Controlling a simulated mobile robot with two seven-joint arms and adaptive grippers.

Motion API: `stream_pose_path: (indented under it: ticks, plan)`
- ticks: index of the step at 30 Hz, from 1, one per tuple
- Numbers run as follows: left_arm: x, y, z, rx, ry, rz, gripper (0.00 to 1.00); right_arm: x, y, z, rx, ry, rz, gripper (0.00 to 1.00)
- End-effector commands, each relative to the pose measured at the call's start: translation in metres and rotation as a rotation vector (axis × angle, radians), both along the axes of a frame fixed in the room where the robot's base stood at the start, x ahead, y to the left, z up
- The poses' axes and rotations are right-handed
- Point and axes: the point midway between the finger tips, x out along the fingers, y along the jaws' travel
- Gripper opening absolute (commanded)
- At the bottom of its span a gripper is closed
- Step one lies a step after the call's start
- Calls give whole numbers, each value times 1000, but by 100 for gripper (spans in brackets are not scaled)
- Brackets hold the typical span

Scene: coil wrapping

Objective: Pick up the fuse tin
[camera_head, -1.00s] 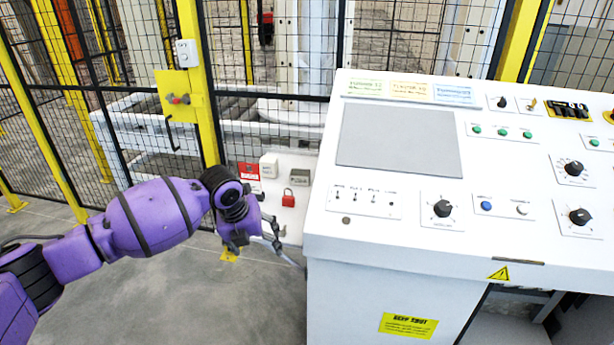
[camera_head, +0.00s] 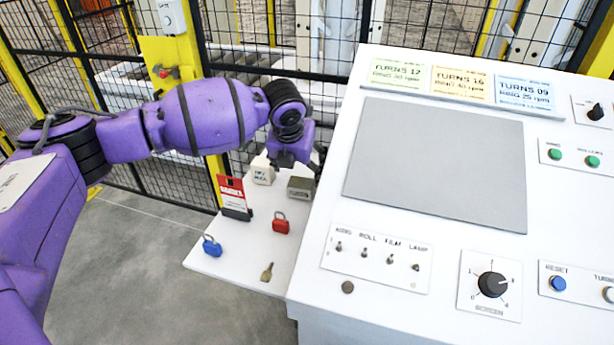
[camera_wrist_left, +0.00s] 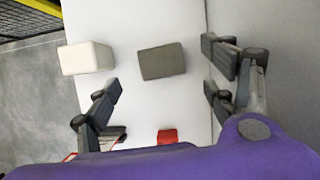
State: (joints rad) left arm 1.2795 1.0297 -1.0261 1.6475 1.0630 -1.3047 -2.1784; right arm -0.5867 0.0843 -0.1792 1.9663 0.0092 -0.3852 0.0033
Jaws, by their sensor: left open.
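A small grey-green box (camera_head: 300,187), which I take for the fuse tin, sits on the white side shelf against the console. In the left wrist view the grey box (camera_wrist_left: 162,62) lies a little beyond the fingertips, between their two lines. My left gripper (camera_wrist_left: 163,92) is open and empty above the shelf. In the head view my left gripper (camera_head: 316,160) is mostly hidden by its wrist, just above and behind the box.
A white box (camera_head: 262,170) stands left of the grey one.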

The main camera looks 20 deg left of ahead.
Motion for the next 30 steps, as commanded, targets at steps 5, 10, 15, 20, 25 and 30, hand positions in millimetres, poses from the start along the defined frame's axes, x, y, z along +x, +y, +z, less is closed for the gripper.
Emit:
stream_pose_path:
  ticks: [5, 10, 15, 20, 25, 30]
  plan:
    - [6, 0, -19, 0, 4, 1, 77, -19, -2, -14, -3, 41, -4, 40]
    - [13, 0, -36, 1, 2, 0, 77, -21, -3, -14, -5, 43, -4, 40]
    - [22, 0, -61, 0, 2, 1, 77, -16, -3, -10, -6, 33, -1, 40]
    - [27, 0, -72, 0, 1, 0, 77, -8, -2, -7, -5, 19, 4, 40]
    - [28, 1, -72, 0, 0, 0, 77, -4, -2, -4, -4, 10, 6, 40]
    - [28, 1, -72, 0, 0, 0, 60, -5, -2, -5, -5, 13, 4, 40]
